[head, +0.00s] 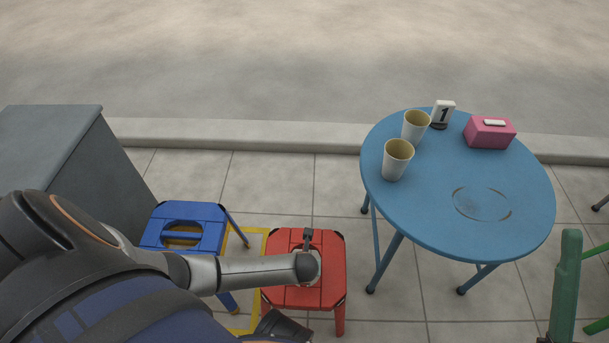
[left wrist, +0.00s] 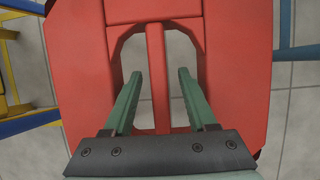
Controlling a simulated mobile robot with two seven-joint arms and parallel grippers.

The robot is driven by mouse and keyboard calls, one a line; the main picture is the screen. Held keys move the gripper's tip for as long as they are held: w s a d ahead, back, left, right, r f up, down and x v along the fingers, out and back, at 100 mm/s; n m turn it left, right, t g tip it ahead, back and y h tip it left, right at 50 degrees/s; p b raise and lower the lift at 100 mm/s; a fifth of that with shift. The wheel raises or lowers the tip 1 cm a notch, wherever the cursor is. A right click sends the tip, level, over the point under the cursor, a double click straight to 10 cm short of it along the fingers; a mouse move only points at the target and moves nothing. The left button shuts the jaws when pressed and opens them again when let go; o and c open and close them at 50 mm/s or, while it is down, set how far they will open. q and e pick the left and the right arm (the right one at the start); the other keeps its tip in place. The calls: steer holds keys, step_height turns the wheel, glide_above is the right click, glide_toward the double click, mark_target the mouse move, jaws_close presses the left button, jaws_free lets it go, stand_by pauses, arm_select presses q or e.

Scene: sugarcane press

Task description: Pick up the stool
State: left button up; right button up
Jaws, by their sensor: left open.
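A red stool (head: 329,252) stands on the tiles in the middle of the head view. Its seat fills much of the left wrist view (left wrist: 85,60), with a central bar (left wrist: 156,60) between two openings. My left gripper (left wrist: 160,73) is open, its green fingers on either side of that bar. I cannot tell how deep the fingertips reach. In the head view my left arm covers part of the seat and hides the fingers. A green finger of my right gripper (head: 565,285) shows at the lower right, away from the stool; its opening is unclear.
A blue stool (head: 208,213) and a yellow stool frame (head: 247,262) stand close left of the red one. A blue round table (head: 450,190) on the right holds two cups (head: 397,160), a number sign (head: 442,113) and a pink box (head: 489,133). A grey cabinet (head: 60,145) stands left.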

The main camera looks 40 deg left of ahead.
arm_select(q)
steer(key=shift+f, duration=0.15)
steer(key=shift+c, duration=0.3)
jaws_close()
stand_by(0.3)
stand_by(0.9)
